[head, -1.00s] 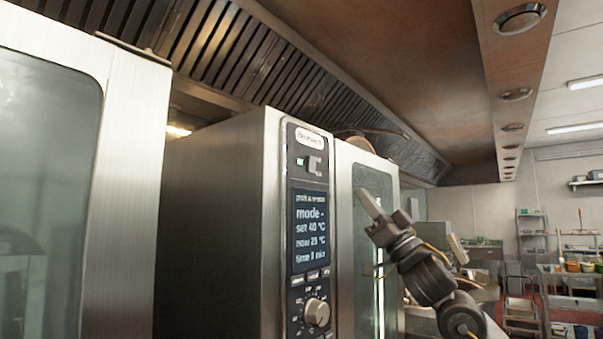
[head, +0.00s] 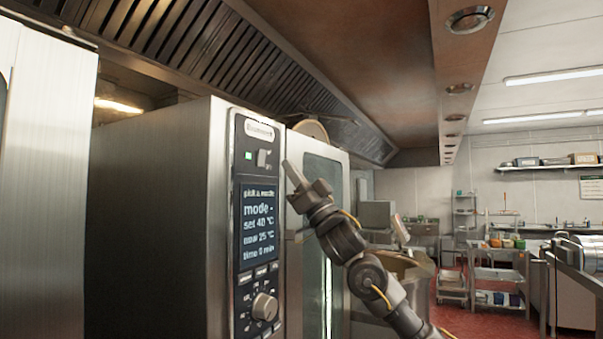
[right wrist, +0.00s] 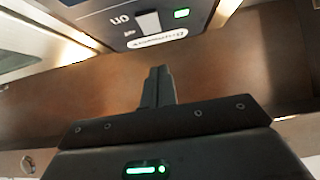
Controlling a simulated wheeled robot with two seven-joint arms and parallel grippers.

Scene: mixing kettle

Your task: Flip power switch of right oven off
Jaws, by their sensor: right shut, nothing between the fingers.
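The right oven (head: 165,215) stands in the middle left of the head view, with a dark control panel on its front edge. The power switch (head: 264,158) is near the top of the panel, with a lit green light (head: 248,156) to its left. In the right wrist view the switch (right wrist: 148,22) and green light (right wrist: 181,13) show at the top. My right gripper (head: 290,168) is shut and empty, with its fingertips near the switch, to its right in the head view. In the right wrist view its fingers (right wrist: 158,75) point toward the panel, apart from the switch. My left gripper is not in view.
Another steel oven (head: 45,180) stands at the left edge. The right oven's glass door (head: 322,225) is behind my right arm. A round knob (head: 264,306) and a display (head: 258,225) sit below the switch. Open floor and shelving lie at the right.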

